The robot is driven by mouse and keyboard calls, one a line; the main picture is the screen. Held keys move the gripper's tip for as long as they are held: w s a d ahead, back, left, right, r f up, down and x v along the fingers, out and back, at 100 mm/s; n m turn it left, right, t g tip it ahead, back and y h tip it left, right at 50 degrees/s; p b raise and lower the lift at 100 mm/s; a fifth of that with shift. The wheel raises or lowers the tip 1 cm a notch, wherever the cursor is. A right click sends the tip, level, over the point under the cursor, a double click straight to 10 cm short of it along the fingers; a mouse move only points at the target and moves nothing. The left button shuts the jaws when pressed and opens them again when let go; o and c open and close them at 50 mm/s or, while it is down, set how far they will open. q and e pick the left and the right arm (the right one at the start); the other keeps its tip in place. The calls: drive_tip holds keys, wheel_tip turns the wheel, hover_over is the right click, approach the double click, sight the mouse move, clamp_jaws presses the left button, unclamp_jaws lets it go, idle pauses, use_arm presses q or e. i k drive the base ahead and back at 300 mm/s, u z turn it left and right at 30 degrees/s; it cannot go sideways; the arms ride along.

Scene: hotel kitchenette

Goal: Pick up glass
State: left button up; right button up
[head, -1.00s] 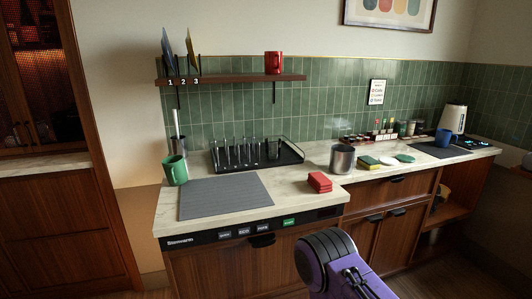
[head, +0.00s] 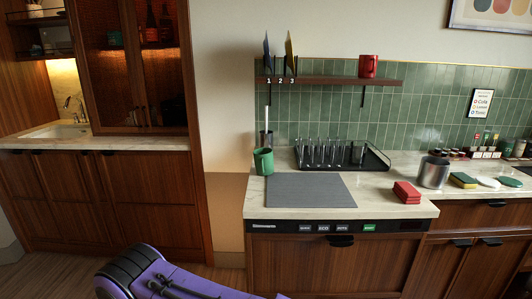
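Several clear glasses (head: 318,152) stand close together in a black tray (head: 378,162) on the counter, in front of the green tiled wall. A darker cup-like item (head: 358,154) stands at the right end of the tray. The glasses overlap, so their exact shapes are hard to tell. Part of a purple and black arm of mine crosses the bottom left of the head view, well in front of the counter. Neither gripper shows, and nothing of mine touches the glasses.
A grey mat (head: 308,190) lies in front of the tray. A green mug (head: 264,161) stands left, red blocks (head: 407,192) and a metal canister (head: 433,172) right. A wooden shelf (head: 330,81) with a red mug (head: 368,66) hangs above. Cabinets (head: 100,200) and a sink (head: 60,131) are left.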

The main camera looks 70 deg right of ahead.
sight(358, 150)
drive_tip(key=u, duration=0.6)
drive_tip(key=k, duration=1.9)
drive_tip(key=z, duration=1.8)
